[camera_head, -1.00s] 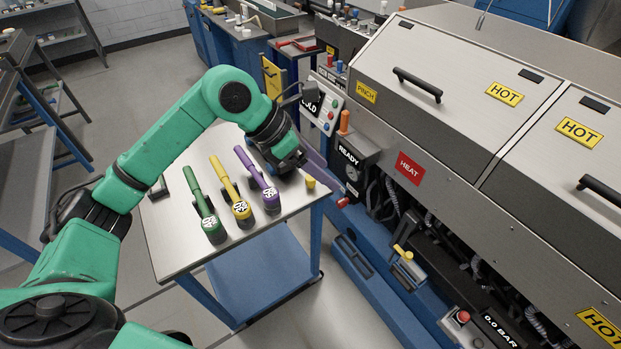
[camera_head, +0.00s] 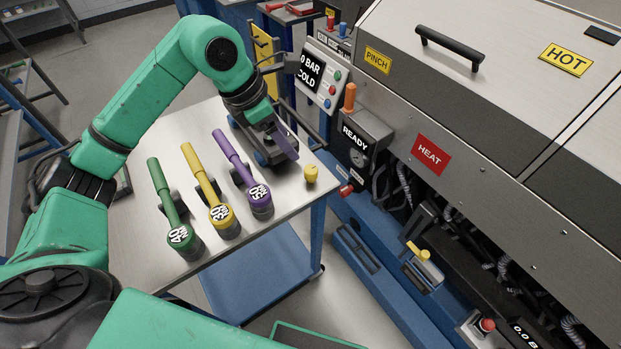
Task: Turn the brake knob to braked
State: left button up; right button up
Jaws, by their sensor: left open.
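A small yellow knob (camera_head: 311,174) stands upright at the right corner of the steel-topped cart (camera_head: 150,262). It looks like the brake knob, but I can read no brake marking on it. My left gripper (camera_head: 280,140) hangs over the far right part of the cart top, up and left of the knob and apart from it. It is open, and its fingers are partly hidden against a dark fixture behind them. My right gripper is out of view.
Green (camera_head: 181,237), yellow (camera_head: 221,214) and purple (camera_head: 259,194) handled tools lie on the cart, left of the knob. The machine with the READY gauge (camera_head: 357,150) stands close on the right. A yellow lever (camera_head: 418,251) sits on its low blue base.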

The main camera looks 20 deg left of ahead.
aim_at(310, 169)
pick_arm(q)
jog(key=p+x, duration=0.2)
jog(key=x, duration=0.5)
jog(key=p+x, duration=0.1)
jog(key=x, duration=0.6)
jog(key=shift+w+a+p, duration=0.1)
jog(key=shift+w+p, duration=0.15)
jog(key=shift+p, duration=0.15)
jog(key=shift+w+f, duration=0.1)
jog(key=shift+f, duration=0.3)
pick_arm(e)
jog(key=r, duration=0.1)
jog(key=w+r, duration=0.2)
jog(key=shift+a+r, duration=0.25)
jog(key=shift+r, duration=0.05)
pick_arm(q)
jog(key=shift+c, duration=0.3)
grip_shut()
